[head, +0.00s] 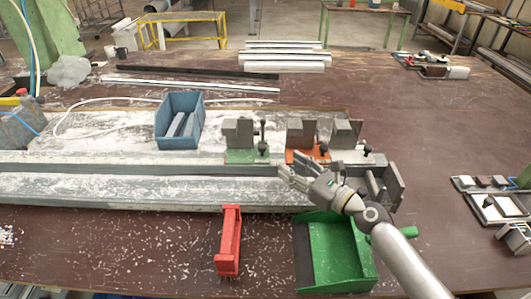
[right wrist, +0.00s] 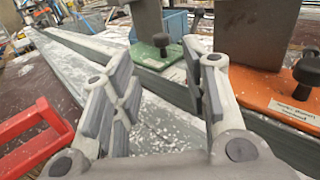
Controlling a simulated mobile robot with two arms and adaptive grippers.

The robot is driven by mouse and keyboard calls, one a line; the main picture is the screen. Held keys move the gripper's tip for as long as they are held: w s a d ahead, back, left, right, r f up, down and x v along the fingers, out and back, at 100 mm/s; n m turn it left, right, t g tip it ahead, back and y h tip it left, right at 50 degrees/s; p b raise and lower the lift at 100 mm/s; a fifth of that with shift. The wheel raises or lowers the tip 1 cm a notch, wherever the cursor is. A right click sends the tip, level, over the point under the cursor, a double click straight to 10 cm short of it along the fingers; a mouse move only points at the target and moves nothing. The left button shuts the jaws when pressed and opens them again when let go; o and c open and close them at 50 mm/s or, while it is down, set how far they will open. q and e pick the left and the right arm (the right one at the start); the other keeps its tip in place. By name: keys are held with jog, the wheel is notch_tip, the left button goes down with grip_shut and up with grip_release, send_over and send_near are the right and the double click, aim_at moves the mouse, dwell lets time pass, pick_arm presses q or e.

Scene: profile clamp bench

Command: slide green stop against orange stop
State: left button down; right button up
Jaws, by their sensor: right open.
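The green stop (head: 246,156) is a grey block on a green base with a black knob, seated on the long metal profile rail (head: 150,163). The orange stop (head: 300,155) is the same kind of block on an orange base, to its right, with a gap between them. In the right wrist view the green stop (right wrist: 158,53) is beyond the fingers and the orange stop (right wrist: 285,100) is at the right. My right gripper (head: 284,174) is open and empty, in front of the two stops and apart from both. It also shows in the right wrist view (right wrist: 160,85). My left gripper is not in view.
A blue bin (head: 179,138) with grey pieces stands left of the green stop. A grey end block (head: 346,133) is right of the orange stop. A red handled piece (head: 229,240) and a green dustpan (head: 340,250) lie in front of the rail. White chips litter the rail.

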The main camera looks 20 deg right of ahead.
aim_at(265, 148)
jog(key=shift+w+a+m, duration=0.1)
jog(key=shift+w+m, duration=0.2)
jog(key=shift+w, duration=0.05)
jog(key=p+x, duration=0.1)
jog(key=x, duration=0.9)
grip_shut()
